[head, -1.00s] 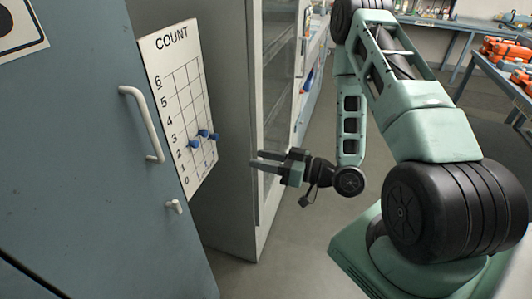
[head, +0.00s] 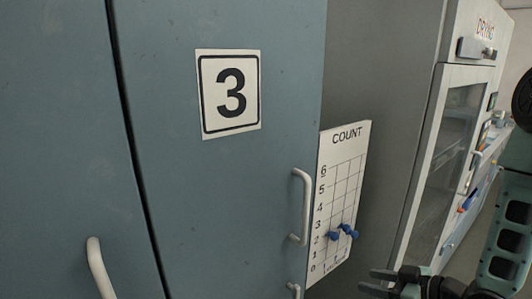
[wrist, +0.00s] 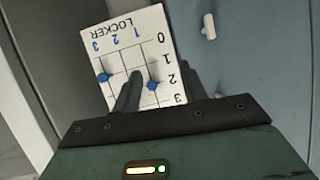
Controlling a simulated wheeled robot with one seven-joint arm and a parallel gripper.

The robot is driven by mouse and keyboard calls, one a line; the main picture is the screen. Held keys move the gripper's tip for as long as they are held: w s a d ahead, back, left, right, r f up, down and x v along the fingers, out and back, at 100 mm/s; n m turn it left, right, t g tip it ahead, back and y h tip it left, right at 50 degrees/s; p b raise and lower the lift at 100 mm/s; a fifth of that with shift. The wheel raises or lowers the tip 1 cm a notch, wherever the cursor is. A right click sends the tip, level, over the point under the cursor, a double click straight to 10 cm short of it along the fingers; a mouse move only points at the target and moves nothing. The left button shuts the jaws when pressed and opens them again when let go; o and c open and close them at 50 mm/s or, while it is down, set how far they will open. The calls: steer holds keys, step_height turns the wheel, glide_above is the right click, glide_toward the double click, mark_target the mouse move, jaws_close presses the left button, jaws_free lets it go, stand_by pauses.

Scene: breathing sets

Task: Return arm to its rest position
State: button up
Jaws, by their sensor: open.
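My gripper (head: 374,281) is at the bottom right of the head view, below and right of the COUNT board (head: 352,165). Its two dark fingers are apart with nothing between them. In the wrist view my gripper (wrist: 158,85) points toward the board (wrist: 150,42), which appears upside down with the word LOCKER and the blue numbers 1, 2 and 3. In the wrist view the fingers cover part of the grid. Part of my arm (head: 512,225) shows at the right edge.
A blue-grey locker door marked 3 (head: 231,92) fills the left, with a pale handle (head: 303,207) close to the board. A grey drying cabinet (head: 455,130) with a glass door stands to the right. Floor shows in a narrow strip past it.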

steer(key=s+a+r+g+h, duration=0.2)
steer(key=s+a+r+g, duration=0.1)
steer(key=s, duration=0.4)
steer(key=s+a+r+g+h, duration=0.3)
steer(key=s+a+r, duration=0.1)
steer(key=s+r, duration=0.2)
steer(key=s+a+r+g+h, duration=0.3)
steer(key=s+a+r, duration=0.1)
steer(key=s, duration=0.4)
steer(key=shift+s+a+r+b, duration=0.15)
steer(key=shift+s+a+b, duration=0.15)
steer(key=shift+s, duration=0.1)
stand_by(0.7)
